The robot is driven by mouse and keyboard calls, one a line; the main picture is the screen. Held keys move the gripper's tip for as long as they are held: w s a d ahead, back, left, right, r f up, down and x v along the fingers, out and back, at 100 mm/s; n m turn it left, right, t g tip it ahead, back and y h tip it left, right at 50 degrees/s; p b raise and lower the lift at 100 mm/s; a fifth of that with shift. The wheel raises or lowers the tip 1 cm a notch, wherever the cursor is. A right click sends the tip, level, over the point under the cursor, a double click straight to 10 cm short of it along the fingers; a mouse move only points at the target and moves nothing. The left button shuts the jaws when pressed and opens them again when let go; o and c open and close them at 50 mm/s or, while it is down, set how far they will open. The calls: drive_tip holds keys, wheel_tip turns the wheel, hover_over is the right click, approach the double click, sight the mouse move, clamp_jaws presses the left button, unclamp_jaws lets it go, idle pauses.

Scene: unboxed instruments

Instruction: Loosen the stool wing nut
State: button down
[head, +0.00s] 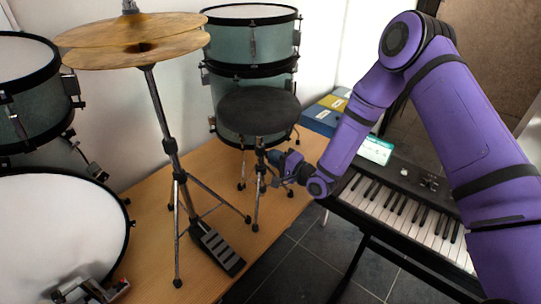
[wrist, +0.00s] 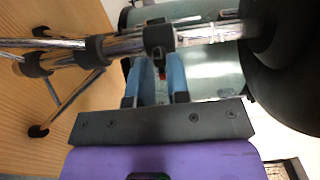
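The drum stool has a round black seat (head: 258,110) on a chrome post with tripod legs. In the head view my gripper (head: 274,160) is at the post, just below the seat. In the wrist view the chrome post (wrist: 122,43) runs sideways, with a black clamp collar (wrist: 158,38) around it. My gripper's two blue fingers (wrist: 157,75) stand apart, their tips close to the collar. I cannot make out the wing nut's wings clearly.
A hi-hat stand (head: 168,140) with pedal (head: 216,248) is left of the stool. Teal drums (head: 250,42) stand behind it and a bass drum (head: 60,225) at front left. A keyboard (head: 410,205) is at right under my arm. The wooden platform (head: 150,210) has bare patches.

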idle(0.3)
drive_tip(key=n, duration=0.4)
drive_tip(key=shift+n, duration=0.4)
drive_tip(key=n, duration=0.4)
drive_tip(key=shift+n, duration=0.4)
drive_tip(key=n, duration=0.4)
drive_tip(key=shift+n, duration=0.4)
drive_tip(key=c, duration=1.1)
unclamp_jaws()
